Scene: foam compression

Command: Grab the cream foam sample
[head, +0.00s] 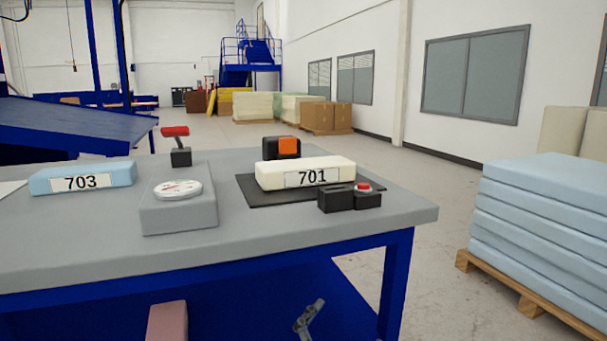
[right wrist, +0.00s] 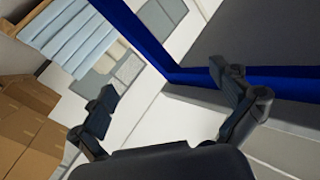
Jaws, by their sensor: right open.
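The cream foam sample (head: 270,178), a block labelled 701, lies flat on a dark mat (head: 250,198) toward the right of the grey table. My right gripper (right wrist: 166,85) is open and empty in the right wrist view, its two fingers spread wide. One of its fingers shows low in the head view (head: 309,319), below the table's front edge and apart from the cream sample. The sample is not seen in the right wrist view. My left gripper is not in view.
A blue block labelled 703 (head: 110,172) and a grey gauge box (head: 180,215) stand left on the table (head: 90,235). A black device with a red button (head: 350,198) sits in front of the sample; an orange-black item (head: 283,147) stands behind. Stacked blue slabs (head: 545,215) stand right.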

